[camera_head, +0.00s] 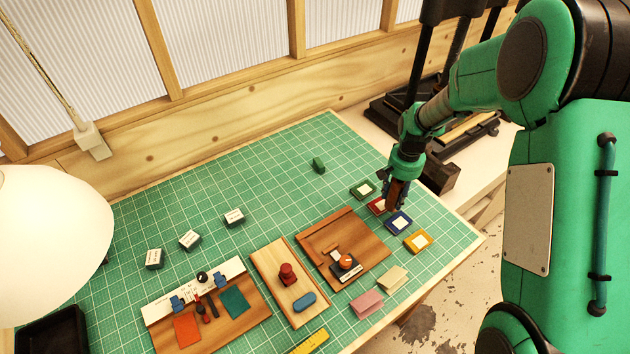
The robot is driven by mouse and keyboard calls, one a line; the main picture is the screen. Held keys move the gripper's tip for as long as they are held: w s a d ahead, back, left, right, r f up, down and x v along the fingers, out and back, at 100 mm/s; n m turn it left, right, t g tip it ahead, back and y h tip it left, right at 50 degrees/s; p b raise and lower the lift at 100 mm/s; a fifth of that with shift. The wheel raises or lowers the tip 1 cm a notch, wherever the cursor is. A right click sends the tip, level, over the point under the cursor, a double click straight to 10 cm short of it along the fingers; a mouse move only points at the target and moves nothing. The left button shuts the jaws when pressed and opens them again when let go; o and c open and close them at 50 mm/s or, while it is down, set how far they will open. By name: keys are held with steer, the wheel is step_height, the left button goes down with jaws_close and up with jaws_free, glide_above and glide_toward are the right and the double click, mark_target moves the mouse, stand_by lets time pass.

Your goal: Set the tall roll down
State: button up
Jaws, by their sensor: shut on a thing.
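My gripper (392,182) is at the right side of the green cutting mat (290,200), above the row of small coloured pads. It is shut on a narrow upright brown-red piece, which I take to be the tall roll (391,200). The fingers cover much of the roll, and its lower end is close to the red pad and the blue pad. I cannot tell whether the roll touches the mat or hangs just above it.
Green (363,189), red (375,205), blue (398,222) and orange (418,241) pads stand in a row near the roll. A wooden board with a stamp (346,262) lies left of them. A small green block (318,165) stands farther back, with clear mat around it.

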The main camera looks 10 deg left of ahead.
steer(key=s+a+n+p, duration=0.1)
steer(key=s+a+p, duration=0.3)
steer(key=a, duration=2.4)
steer(key=p, duration=0.6)
steer(key=shift+s+r+n, duration=0.15)
steer(key=shift+n, duration=0.25)
steer(key=shift+a, duration=0.15)
steer(key=w+a+p, duration=0.1)
steer(key=w+a, duration=0.1)
steer(key=w, duration=0.2)
steer(key=w+a+f+p, duration=0.1)
steer(key=w+a, duration=0.2)
steer(key=w, duration=0.2)
steer(key=w+a, duration=0.2)
steer(key=w, duration=0.3)
steer(key=shift+a+f+p, duration=0.25)
steer(key=shift+a+p, duration=0.1)
steer(key=shift+p, duration=0.05)
steer(key=shift+f+p, duration=0.55)
steer(key=shift+f, duration=1.2)
steer(key=shift+f, duration=0.15)
